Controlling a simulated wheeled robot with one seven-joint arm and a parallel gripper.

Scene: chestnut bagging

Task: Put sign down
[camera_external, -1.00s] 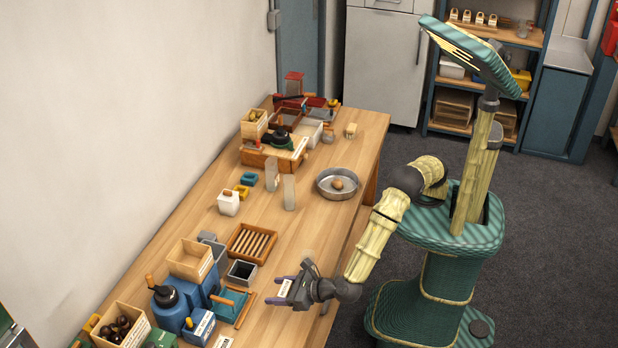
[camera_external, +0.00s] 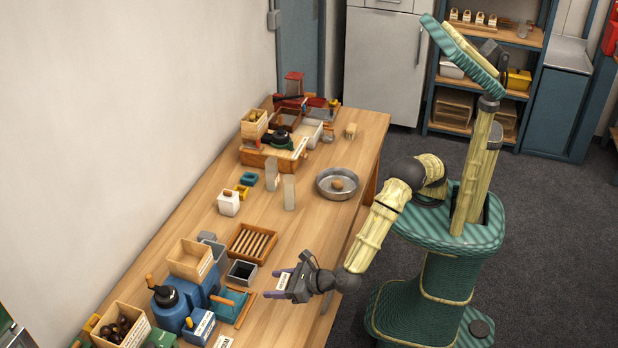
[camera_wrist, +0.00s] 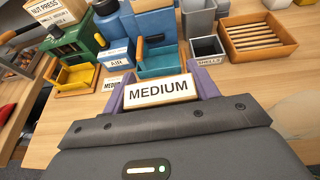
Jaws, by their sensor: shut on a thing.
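A sign (camera_wrist: 159,91) reads "MEDIUM" in black on a white face with a wooden edge. It sits between the two purple fingertips of my gripper (camera_wrist: 160,86), which is shut on it. In the external view my gripper (camera_external: 283,282) holds the sign (camera_external: 284,281) over the front part of the wooden table, near its right edge. The sign looks upright and facing my wrist camera. Whether its lower edge touches the table is hidden by my gripper.
A teal tray (camera_wrist: 162,63), a blue "AIR" box (camera_wrist: 117,55), a smaller "MEDIUM" label (camera_wrist: 113,83) and a dark bin marked "SHELLS" (camera_wrist: 206,48) stand just beyond. A slatted wooden tray (camera_wrist: 258,37) is at right. Bare tabletop (camera_external: 262,316) lies around my gripper.

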